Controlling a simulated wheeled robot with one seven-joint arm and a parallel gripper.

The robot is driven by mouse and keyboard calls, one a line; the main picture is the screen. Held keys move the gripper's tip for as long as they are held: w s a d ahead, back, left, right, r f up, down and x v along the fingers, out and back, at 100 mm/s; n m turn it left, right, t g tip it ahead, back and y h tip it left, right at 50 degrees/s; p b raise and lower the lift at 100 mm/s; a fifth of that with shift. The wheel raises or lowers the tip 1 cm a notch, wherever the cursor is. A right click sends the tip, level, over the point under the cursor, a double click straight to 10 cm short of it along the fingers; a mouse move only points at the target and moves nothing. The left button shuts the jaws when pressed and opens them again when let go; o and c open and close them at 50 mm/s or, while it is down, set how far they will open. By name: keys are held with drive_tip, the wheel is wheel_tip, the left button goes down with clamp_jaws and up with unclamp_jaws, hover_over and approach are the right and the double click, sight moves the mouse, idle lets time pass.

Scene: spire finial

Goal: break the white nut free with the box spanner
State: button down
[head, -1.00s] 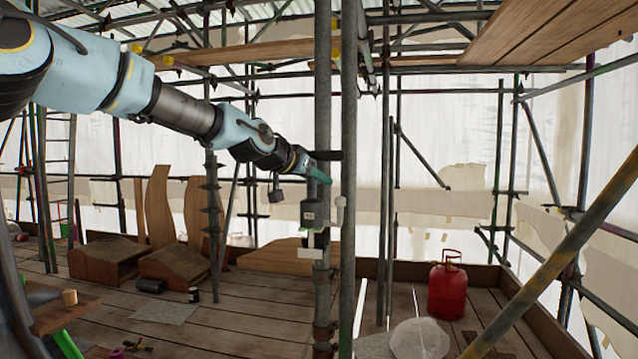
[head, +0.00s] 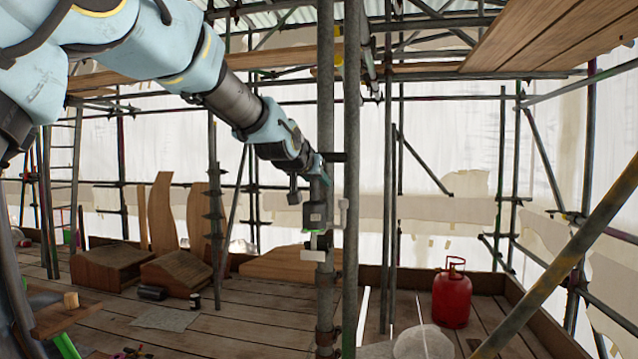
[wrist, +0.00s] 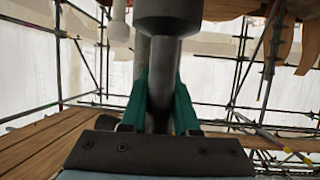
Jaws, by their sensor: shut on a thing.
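My gripper (wrist: 162,105) has green fingers shut on a narrow grey shaft in the wrist view. The shaft widens into a thick grey cylinder (wrist: 168,18) at the top; this looks like the box spanner. In the head view my gripper (head: 324,176) is beside the upright pole, above a grey box-like part, and the spanner is not clear. A small whitish fitting (head: 343,204), possibly the white nut, is right of that part. A pale, rounded piece (wrist: 118,30) left of the cylinder in the wrist view may be the same fitting. I cannot tell whether the spanner touches it.
Upright scaffold poles (head: 351,120) stand close beside my gripper. A grey box-like part (head: 315,214) and a white block (head: 313,254) are at the pole below. A red gas bottle (head: 452,297) stands on the boards at right. A diagonal pole (head: 570,250) crosses the right foreground.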

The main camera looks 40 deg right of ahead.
drive_tip(key=shift+w+a+f+n+t+y, duration=0.1)
drive_tip(key=shift+f+n+t+y, duration=0.1)
drive_tip(key=shift+n+t, duration=0.2)
drive_tip(key=shift+f+n+t+y, duration=0.1)
drive_tip(key=shift+n+t+y, duration=0.1)
drive_tip(key=shift+n+t, duration=0.2)
drive_tip(key=shift+t+p, duration=0.3)
drive_tip(key=shift+p, duration=0.15)
drive_tip(key=shift+w+a+n+y, duration=0.1)
drive_tip(key=shift+n+y, duration=0.2)
drive_tip(key=shift+n, duration=0.1)
drive_tip(key=shift+r+t, duration=0.1)
drive_tip(key=shift+t, duration=0.2)
drive_tip(key=shift+w+a+n+t+y+p, duration=0.15)
drive_tip(key=shift+n+t+y+p, duration=0.45)
drive_tip(key=shift+p, duration=0.25)
drive_tip(key=shift+w+a, duration=0.1)
drive_tip(key=shift+w, duration=0.05)
